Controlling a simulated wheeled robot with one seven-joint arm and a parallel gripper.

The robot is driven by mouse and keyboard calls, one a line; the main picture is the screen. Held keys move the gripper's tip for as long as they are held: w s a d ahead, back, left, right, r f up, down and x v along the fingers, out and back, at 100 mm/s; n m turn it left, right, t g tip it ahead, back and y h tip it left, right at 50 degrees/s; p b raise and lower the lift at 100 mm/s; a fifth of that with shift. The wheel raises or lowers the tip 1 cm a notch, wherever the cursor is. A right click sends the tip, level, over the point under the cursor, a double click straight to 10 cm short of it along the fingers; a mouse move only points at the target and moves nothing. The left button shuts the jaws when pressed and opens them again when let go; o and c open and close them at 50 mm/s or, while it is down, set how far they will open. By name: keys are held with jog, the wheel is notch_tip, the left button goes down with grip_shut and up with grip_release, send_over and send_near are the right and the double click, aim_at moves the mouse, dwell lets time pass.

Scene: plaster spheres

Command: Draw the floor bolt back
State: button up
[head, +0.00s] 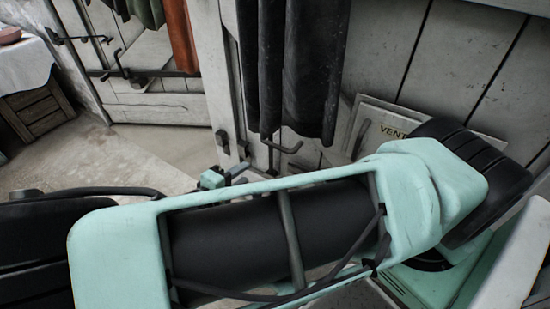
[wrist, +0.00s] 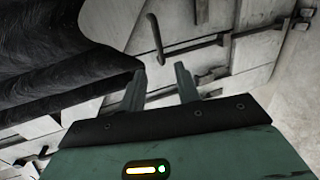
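A dark metal bolt with a bent handle (wrist: 156,38) is on the pale plank door in the wrist view. Its thin rod runs right from the handle toward a dark bracket near the floor. In the head view a bent handle (head: 287,149) shows just below dark hanging cloth; it looks like the same bolt. My gripper (wrist: 160,74) is open, with its two fingers apart and nothing between them. In the wrist view the handle lies just beyond the fingertips, seemingly apart from them. In the head view my arm hides most of the gripper and the bolt's lower part.
Dark cloth (head: 318,65) hangs against the door and fills the left of the wrist view (wrist: 50,50). Another door with hooks and coats stands at the far left. Bare floor (head: 110,160) lies at left.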

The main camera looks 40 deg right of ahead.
jog(key=b, duration=0.3)
send_near(275, 145)
jog(key=shift+t, duration=0.4)
jog(key=x, duration=0.7)
jog(key=f+x, duration=0.1)
jog(key=x, duration=0.2)
jog(key=shift+s+d, duration=0.15)
